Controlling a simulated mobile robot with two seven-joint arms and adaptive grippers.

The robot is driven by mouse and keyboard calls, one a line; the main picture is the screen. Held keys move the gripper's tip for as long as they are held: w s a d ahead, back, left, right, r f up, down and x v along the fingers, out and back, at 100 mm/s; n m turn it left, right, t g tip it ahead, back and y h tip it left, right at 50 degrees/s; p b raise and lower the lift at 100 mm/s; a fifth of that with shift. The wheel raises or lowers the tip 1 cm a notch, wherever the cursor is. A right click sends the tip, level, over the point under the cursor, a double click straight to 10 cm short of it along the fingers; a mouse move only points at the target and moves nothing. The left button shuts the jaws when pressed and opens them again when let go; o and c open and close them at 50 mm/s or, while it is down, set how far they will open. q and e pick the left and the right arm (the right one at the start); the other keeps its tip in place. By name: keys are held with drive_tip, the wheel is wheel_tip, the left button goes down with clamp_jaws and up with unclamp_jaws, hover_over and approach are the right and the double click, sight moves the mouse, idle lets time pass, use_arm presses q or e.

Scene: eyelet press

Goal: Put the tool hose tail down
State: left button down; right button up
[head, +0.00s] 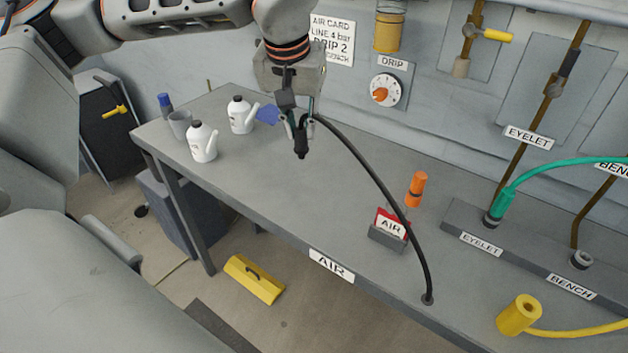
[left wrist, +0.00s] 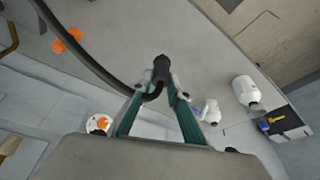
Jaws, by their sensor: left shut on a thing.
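The tool hose tail is a black hose (head: 385,190) with a dark end fitting (head: 301,147). My left gripper (head: 300,125) is shut on it near that end and holds it above the grey bench, with the fitting pointing down. The hose arcs from the gripper to a hole in the bench top at the front right. In the left wrist view the dark end (left wrist: 161,68) sits between the two green-sided fingers (left wrist: 158,95), and the hose (left wrist: 75,50) curves away to the upper left. My right gripper is not in view.
White oil cans (head: 203,142) and a grey cup (head: 180,124) stand at the bench's left. Green (head: 503,202) and yellow (head: 519,314) hose ends are farther right. The middle bench top is clear.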

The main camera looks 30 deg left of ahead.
use_arm(q)
wheel_tip(320, 180, down, 13)
drive_tip(key=shift+f+b, duration=0.15)
drive_tip(key=shift+b, duration=0.2)
drive_tip(key=shift+f, duration=0.15)
drive_tip(key=c, duration=1.9)
unclamp_jaws()
drive_tip(key=shift+r, duration=0.45)
drive_tip(key=v, duration=1.1)
drive_tip(key=shift+r+p, duration=0.2)
drive_tip(key=shift+p, duration=0.1)
